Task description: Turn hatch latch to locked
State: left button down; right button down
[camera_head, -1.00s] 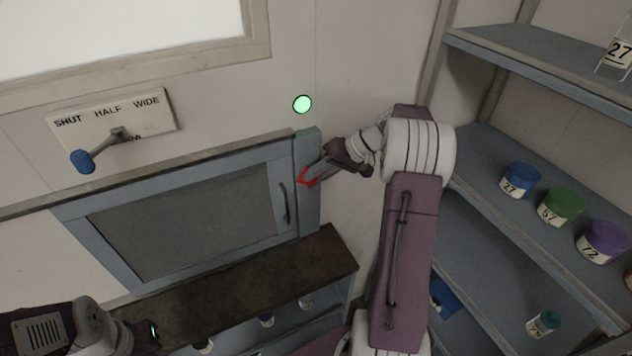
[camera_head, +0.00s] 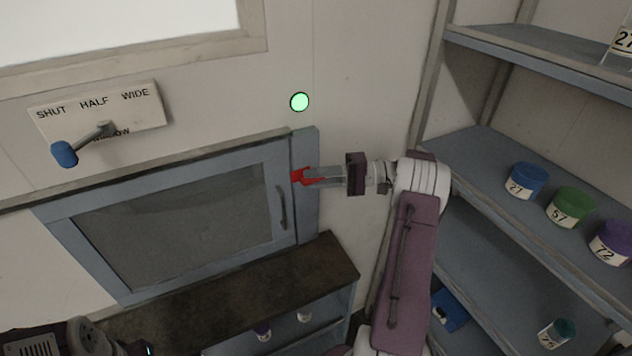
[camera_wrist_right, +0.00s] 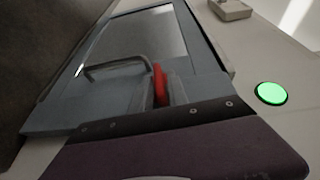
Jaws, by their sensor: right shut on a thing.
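The hatch (camera_head: 170,225) is a blue-grey framed door with a dark pane, closed in the wall, with a dark bar handle (camera_head: 282,208) on its right side. The red latch (camera_head: 299,176) sits on the frame right of the handle. My right gripper (camera_head: 312,176) reaches in from the right and is shut on the latch, whose red end sticks out to the left of the fingers. In the right wrist view the red latch (camera_wrist_right: 160,85) stands between the fingertips, beside the handle. My left arm shows only in part at the lower left; its gripper jaws are not visible.
A round green light (camera_head: 299,102) glows on the wall above the hatch. A window lever with a blue knob (camera_head: 64,153) hangs at the upper left. A dark-topped cabinet (camera_head: 250,290) stands below the hatch. Shelves with numbered jars (camera_head: 527,180) stand at the right.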

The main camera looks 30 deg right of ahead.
jog(key=shift+f+y, duration=0.1)
jog(key=shift+y, duration=0.2)
dwell(0.4)
jog(key=c, duration=1.5)
grip_release()
jog(key=shift+d, duration=0.1)
jog(key=p+v, duration=0.4)
jog(key=v, duration=0.4)
jog(key=shift+s+d+p, duration=0.25)
jog(key=shift+d+p, duration=0.05)
jog(key=shift+p, duration=0.1)
jog(key=shift+f, duration=0.1)
